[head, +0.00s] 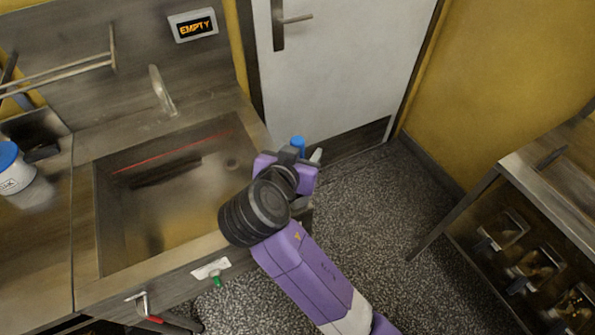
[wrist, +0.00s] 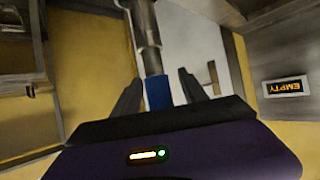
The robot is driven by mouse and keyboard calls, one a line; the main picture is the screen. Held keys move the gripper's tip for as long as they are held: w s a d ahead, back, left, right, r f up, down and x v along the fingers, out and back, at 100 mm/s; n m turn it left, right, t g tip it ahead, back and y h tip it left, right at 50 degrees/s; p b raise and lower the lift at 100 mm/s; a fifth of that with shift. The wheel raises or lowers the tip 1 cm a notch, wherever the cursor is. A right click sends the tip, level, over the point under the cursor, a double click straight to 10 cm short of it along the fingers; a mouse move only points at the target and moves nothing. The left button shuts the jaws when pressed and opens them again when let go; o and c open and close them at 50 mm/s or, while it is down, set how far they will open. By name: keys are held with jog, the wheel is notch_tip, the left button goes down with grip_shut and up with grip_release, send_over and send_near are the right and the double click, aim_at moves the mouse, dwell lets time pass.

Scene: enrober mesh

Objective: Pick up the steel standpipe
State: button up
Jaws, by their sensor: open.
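The steel standpipe (wrist: 148,32) shows in the wrist view as a grey stepped pipe with a blue section (wrist: 157,92). It runs from the top edge down between the two dark fingers of my gripper (wrist: 160,88). The fingers are open, one on each side of the blue section, with a visible gap on both sides. In the head view a small blue part (head: 298,143) shows at my purple gripper (head: 302,155), by the sink's right corner. The rest of the pipe is hidden there behind my gripper and wrist.
A steel sink (head: 135,225) with a murky brown bottom lies left of my arm, its tap (head: 162,90) behind. A display (head: 192,26) reads EMPTY. A white tub (head: 15,172) stands on the left counter. A rack table (head: 520,180) is at right. The floor between is clear.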

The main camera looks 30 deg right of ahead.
grip_shut()
dwell(0.4)
